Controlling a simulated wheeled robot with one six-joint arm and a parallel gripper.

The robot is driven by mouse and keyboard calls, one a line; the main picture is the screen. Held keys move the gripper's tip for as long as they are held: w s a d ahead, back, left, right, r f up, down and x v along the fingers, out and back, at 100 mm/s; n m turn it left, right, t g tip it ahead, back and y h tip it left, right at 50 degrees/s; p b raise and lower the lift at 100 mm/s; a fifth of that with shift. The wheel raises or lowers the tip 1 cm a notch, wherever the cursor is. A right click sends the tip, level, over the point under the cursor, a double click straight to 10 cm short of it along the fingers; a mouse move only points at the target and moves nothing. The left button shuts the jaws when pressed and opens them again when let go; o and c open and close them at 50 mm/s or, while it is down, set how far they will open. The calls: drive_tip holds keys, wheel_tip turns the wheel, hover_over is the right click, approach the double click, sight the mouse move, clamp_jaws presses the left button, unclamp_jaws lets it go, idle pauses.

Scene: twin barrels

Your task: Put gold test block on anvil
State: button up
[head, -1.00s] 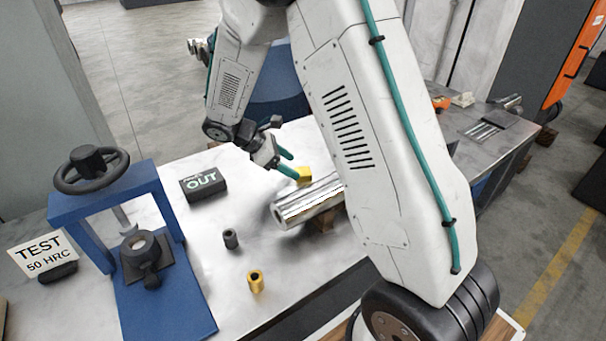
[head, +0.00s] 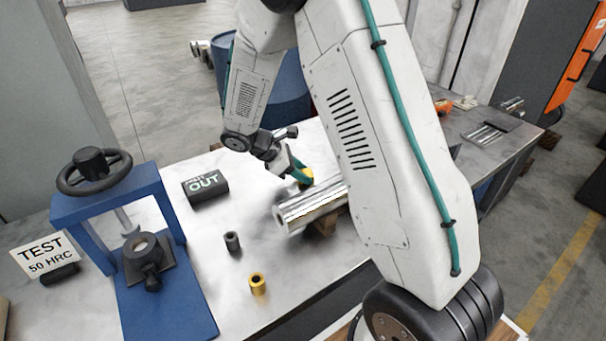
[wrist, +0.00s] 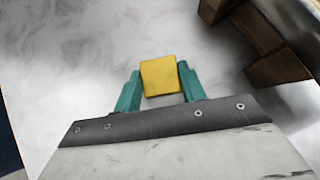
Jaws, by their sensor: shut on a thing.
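The gold test block (wrist: 160,76) is a yellow cube between the teal fingers of my gripper (wrist: 159,84) in the wrist view. My gripper is shut on it. In the head view, the gold test block (head: 309,176) shows just behind a shiny steel cylinder, partly hidden by my gripper (head: 303,174). I cannot tell whether it touches the table. The anvil (head: 143,246) is the dark round seat with a pale top on the blue press (head: 110,205), at the left of the table.
The steel cylinder (head: 310,207) lies on wooden blocks close to my gripper. A black OUT block (head: 205,186), a dark tube (head: 232,242) and a gold tube (head: 258,285) stand between there and the press. A TEST 50 HRC sign (head: 42,254) is left of the press.

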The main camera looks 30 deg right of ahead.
wheel_tip(320, 180, up, 17)
drive_tip(key=w+f+n+t, duration=0.3)
drive_tip(key=w+n+t, duration=0.4)
drive_tip(key=w+n, duration=0.3)
drive_tip(key=w+a+f+n+t+y, duration=0.3)
drive_tip(key=a+f+n+t+y, duration=0.2)
drive_tip(key=a+n, duration=0.4)
drive_tip(key=shift+a+f+y, duration=0.3)
drive_tip(key=shift+a+f, duration=0.05)
drive_tip(key=shift+a, duration=0.85)
